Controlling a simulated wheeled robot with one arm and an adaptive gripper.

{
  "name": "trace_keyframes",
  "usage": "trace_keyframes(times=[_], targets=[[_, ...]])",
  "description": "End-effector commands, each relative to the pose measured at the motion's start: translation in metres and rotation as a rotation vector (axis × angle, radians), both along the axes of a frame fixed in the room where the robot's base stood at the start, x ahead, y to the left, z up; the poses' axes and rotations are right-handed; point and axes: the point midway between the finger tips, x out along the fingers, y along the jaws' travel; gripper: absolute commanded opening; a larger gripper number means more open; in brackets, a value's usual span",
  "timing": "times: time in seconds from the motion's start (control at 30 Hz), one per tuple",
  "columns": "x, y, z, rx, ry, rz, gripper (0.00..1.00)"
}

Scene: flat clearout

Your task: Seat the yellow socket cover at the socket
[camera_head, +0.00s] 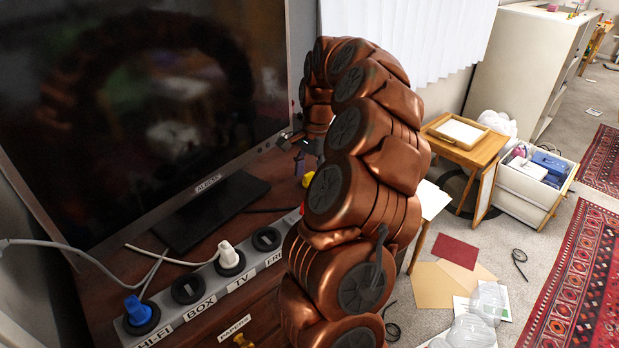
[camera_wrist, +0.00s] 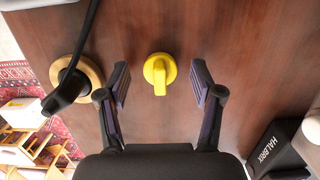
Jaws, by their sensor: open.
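The yellow socket cover (camera_wrist: 159,73) lies on the brown wooden top, between the two spread fingers of my gripper (camera_wrist: 161,82) in the wrist view. A gap shows on both sides of it, so the fingers do not touch it. In the head view a small yellow piece (camera_head: 307,179) shows beside my arm, which partly hides that area. A grey socket strip (camera_head: 205,300) runs along the cabinet's front. Its BOX socket (camera_head: 187,290) and the fourth socket (camera_head: 267,238) show no plug. A blue plug (camera_head: 137,309) sits at HI-FI and a white plug (camera_head: 228,254) at TV.
A large television (camera_head: 150,110) stands behind the strip. A round wooden piece with a black cable (camera_wrist: 77,77) lies left of the cover in the wrist view. White cables cross near the strip. My arm hides the strip's right end. Papers (camera_head: 440,285) lie on the floor.

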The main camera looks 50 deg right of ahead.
Motion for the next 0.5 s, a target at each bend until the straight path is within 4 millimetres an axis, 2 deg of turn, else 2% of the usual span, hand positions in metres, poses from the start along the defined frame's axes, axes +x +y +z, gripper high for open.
trace_keyframes(times=[0.23,0.5], targets=[[0.0000,0.0005,-0.0019,0.000,0.000,0.001,0.66],[0.0001,0.0006,-0.0018,0.000,0.000,0.001,0.38]])
